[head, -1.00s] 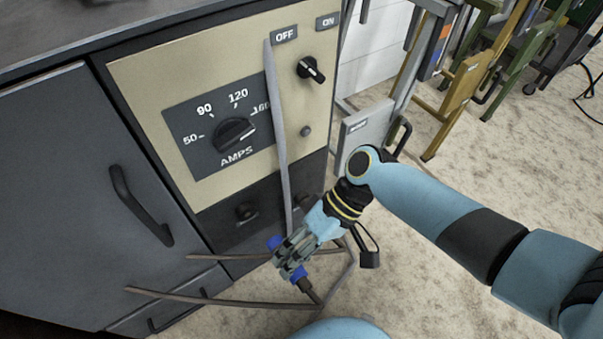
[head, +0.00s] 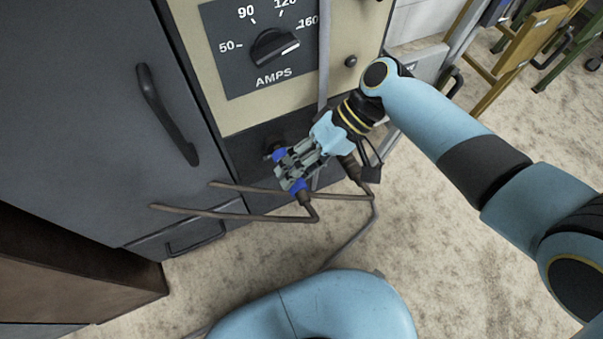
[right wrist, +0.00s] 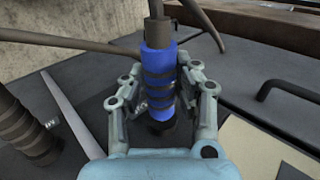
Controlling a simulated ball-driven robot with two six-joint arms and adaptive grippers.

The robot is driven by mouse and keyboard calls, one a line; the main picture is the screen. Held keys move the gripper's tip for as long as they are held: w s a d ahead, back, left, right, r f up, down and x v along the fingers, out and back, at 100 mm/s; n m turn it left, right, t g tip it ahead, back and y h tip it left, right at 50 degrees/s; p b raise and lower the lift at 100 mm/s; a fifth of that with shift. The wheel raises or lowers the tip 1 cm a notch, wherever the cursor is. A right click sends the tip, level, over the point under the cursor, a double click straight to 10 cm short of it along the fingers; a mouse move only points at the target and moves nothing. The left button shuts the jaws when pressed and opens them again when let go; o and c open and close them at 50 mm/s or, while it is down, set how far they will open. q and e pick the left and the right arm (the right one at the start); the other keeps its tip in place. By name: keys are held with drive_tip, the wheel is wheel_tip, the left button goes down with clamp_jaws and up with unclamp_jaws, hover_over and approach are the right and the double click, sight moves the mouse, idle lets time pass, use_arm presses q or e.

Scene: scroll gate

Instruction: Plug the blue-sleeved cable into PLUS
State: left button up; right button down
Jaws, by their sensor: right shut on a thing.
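The blue-sleeved cable plug (head: 298,187) is held in my right gripper (head: 290,172), in front of the dark lower panel of the welder. In the right wrist view the blue sleeve (right wrist: 158,75) stands between both fingers of the gripper (right wrist: 160,108), which are shut on it. The plug's tip points at a dark round socket (right wrist: 160,130); I cannot tell whether it touches or has entered. In the head view a dark socket (head: 272,146) shows just beyond the blue end. No PLUS label is readable. My left gripper is not in view.
Brown cables (head: 235,217) trail left. A grey upright bar (head: 323,60) crosses the panel near the AMPS dial (head: 275,45). A cabinet handle (head: 168,115) juts out at left.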

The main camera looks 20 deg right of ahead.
drive_tip(key=shift+w+r, duration=0.1)
idle(0.5)
idle(0.3)
drive_tip(key=shift+p, duration=0.45)
drive_tip(key=shift+w, duration=0.25)
idle(0.5)
drive_tip(key=shift+p, duration=0.3)
drive_tip(key=shift+w, duration=0.15)
